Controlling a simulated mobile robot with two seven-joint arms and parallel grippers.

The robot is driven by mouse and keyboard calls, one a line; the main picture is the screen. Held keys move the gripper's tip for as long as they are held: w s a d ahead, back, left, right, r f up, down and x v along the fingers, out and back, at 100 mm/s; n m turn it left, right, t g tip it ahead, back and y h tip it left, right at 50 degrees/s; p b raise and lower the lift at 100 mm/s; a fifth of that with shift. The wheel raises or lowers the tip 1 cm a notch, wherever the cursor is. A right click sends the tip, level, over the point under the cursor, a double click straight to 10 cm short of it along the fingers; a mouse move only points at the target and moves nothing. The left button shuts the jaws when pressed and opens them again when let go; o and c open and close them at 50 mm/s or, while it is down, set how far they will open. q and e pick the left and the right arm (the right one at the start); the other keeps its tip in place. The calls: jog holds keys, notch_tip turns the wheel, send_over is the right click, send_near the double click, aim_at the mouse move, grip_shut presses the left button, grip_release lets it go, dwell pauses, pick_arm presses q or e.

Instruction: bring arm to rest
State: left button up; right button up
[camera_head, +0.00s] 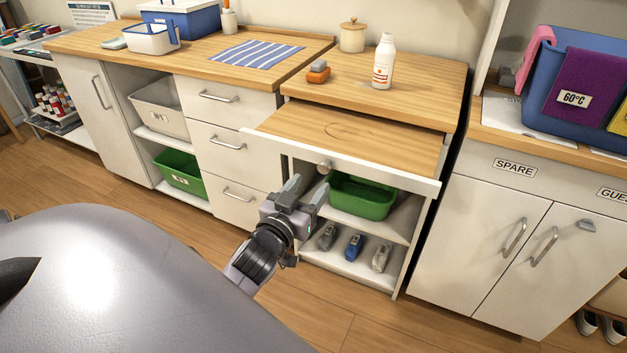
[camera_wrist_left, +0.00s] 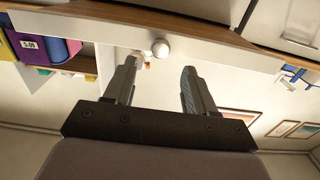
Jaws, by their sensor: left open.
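My left gripper (camera_head: 307,190) is open and empty in front of the open cabinet below the pulled-out wooden board (camera_head: 350,140). In the left wrist view its two fingers (camera_wrist_left: 156,90) stand apart with nothing between them. A round knob (camera_head: 324,167) on the front edge of the board is just beyond the fingertips; it also shows in the left wrist view (camera_wrist_left: 160,48). I cannot tell the exact gap between fingers and knob. My right gripper is not in view.
Under the board are a green bin (camera_head: 362,197) and several shoes or small items on a lower shelf (camera_head: 345,268). White cupboards (camera_head: 495,235) close off the right. Wooden floor (camera_head: 345,325) is clear below.

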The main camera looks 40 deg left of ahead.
pick_arm(q)
jog(key=shift+s, duration=0.25)
jog(key=shift+d, duration=0.1)
dwell(0.3)
jog(key=s+d+f+m+g+h+p, duration=0.5)
jog(key=s+d+f+g+h, duration=0.1)
jog(key=s+d+f, duration=0.7)
jog(key=s+d+g, duration=0.1)
jog(key=s+d, duration=0.1)
jog(key=s, duration=0.1)
jog(key=shift+s+f+h, duration=0.25)
jog(key=shift+f+h, duration=0.05)
jog(key=shift+f, duration=0.1)
jog(key=shift+a, duration=0.1)
